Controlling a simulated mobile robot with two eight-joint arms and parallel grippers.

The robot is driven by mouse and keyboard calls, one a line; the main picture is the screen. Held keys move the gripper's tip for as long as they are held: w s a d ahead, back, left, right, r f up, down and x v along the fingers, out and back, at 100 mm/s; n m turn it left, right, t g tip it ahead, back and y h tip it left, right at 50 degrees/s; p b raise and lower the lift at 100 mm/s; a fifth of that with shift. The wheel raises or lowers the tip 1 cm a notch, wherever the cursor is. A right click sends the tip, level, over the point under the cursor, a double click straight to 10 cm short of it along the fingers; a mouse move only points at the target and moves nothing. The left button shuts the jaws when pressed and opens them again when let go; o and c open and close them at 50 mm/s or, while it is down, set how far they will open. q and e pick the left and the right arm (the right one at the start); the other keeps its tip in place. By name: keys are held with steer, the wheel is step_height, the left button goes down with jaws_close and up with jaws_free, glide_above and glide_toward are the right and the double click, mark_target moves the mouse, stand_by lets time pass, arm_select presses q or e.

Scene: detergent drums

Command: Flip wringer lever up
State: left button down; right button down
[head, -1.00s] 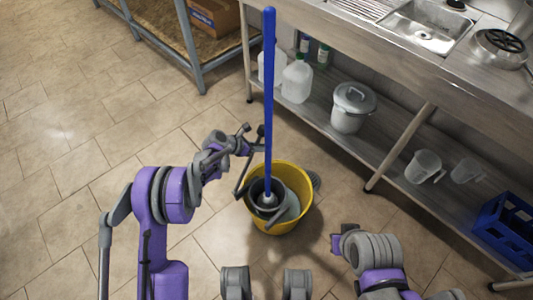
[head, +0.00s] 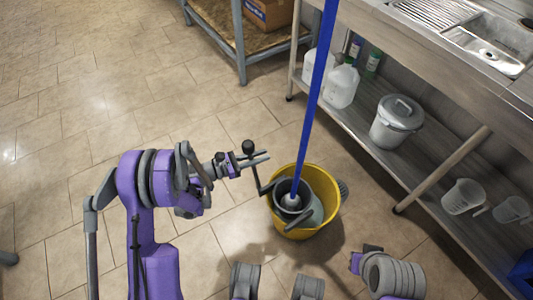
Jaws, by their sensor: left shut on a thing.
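The yellow mop bucket (head: 328,222) stands on the tiled floor with a dark grey wringer (head: 318,209) in its top. A blue mop handle (head: 313,105) rises from the wringer, leaning right. The wringer lever (head: 255,176) is a thin dark bar on the bucket's left side. It rises steeply to a black knob (head: 248,147). My left gripper (head: 261,158) comes from the left and is shut on the lever just below the knob. The fingers partly hide the bar. My right arm shows at the lower right, but its fingers are not visible.
A steel sink counter (head: 432,62) runs along the right. A rack with a cardboard box (head: 268,12) stands at the back.

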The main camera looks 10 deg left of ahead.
arm_select(q)
steer(key=shift+s+a, duration=0.15)
steer(key=c, duration=0.8)
jaws_free()
steer(key=p+v, duration=0.2)
steer(key=v, duration=0.8)
steer(key=shift+s+a+f, duration=0.1)
steer(key=shift+s+a, duration=0.1)
steer(key=shift+a, duration=0.15)
